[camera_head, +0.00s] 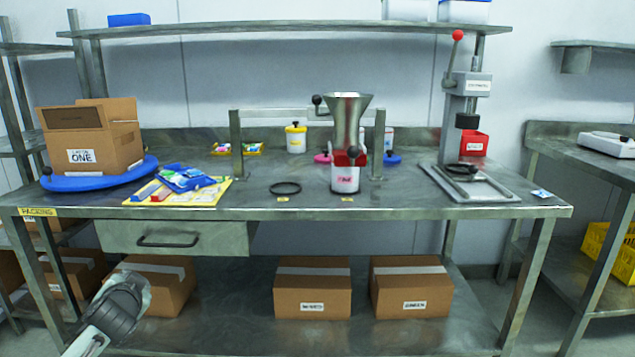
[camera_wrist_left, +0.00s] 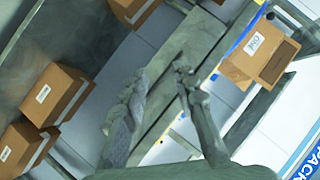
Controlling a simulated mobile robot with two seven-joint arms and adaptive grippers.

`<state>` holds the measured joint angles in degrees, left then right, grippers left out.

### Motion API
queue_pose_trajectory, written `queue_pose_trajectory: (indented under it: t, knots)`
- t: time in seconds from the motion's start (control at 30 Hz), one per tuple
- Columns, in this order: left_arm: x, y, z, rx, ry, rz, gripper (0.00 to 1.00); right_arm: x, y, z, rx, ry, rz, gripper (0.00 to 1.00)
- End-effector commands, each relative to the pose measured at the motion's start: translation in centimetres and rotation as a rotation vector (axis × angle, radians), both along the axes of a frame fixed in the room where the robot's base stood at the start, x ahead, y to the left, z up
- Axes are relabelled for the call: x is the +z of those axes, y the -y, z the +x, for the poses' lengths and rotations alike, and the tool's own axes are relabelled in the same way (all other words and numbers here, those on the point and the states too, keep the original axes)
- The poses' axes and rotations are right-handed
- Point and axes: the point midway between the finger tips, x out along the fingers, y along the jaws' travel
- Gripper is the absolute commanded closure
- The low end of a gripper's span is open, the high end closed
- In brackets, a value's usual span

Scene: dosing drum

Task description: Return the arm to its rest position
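My left arm (camera_head: 112,312) shows at the lower left of the head view, in front of the bench and below its top. Its gripper fingers cannot be made out there. In the left wrist view my left gripper (camera_wrist_left: 161,74) has its two fingers apart, with a clear gap between them and nothing held. It is apart from the bench. My right arm and gripper are in neither view.
The steel bench (camera_head: 400,208) carries an open carton (camera_head: 115,155) on a blue turntable (camera_head: 100,182), a hopper (camera_head: 348,115) over a white container (camera_head: 345,178), and a lever press (camera_head: 466,95). A drawer (camera_head: 175,238) is shut. Closed cartons (camera_head: 312,290) stand on the lower shelf.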

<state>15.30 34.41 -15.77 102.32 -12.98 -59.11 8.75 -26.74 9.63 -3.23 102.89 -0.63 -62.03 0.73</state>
Motion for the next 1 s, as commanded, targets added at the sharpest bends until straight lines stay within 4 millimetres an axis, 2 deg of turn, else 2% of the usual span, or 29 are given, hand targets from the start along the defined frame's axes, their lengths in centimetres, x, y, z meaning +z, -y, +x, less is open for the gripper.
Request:
queue_pose_trajectory:
  t: [0.03,0.1,0.17,0.2,0.3,0.4,0.6,0.77,0.8,1.0]
  knots:
    - [-4.0,-0.6,-2.2,0.009,-0.074,-0.01,0.72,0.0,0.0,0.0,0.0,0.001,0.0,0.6]
    - [-8.4,-1.4,-5.2,0.022,-0.162,-0.023,0.72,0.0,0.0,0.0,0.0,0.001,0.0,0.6]
    - [-12.0,-2.0,-8.1,0.032,-0.236,-0.035,0.72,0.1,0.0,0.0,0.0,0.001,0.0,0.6]
    - [-14.3,-2.4,-10.1,0.038,-0.286,-0.042,0.72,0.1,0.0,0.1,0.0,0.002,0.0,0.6]
    - [-19.3,-3.4,-15.3,0.056,-0.404,-0.058,0.72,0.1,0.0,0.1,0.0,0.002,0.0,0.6]
    - [-22.9,-4.2,-19.9,0.072,-0.5,-0.07,0.72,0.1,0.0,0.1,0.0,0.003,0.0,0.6]
    - [-27.6,-5.4,-27.6,0.097,-0.648,-0.089,0.72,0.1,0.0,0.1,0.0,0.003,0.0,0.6]
    - [-30.2,-6.2,-33.3,0.115,-0.749,-0.099,0.72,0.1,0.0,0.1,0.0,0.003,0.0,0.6]
    - [-30.8,-5.4,-34.1,0.117,-0.76,-0.12,0.72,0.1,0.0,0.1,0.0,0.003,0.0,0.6]
    - [-33.9,2.5,-35.2,0.134,-0.755,-0.31,0.72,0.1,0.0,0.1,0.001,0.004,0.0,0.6]
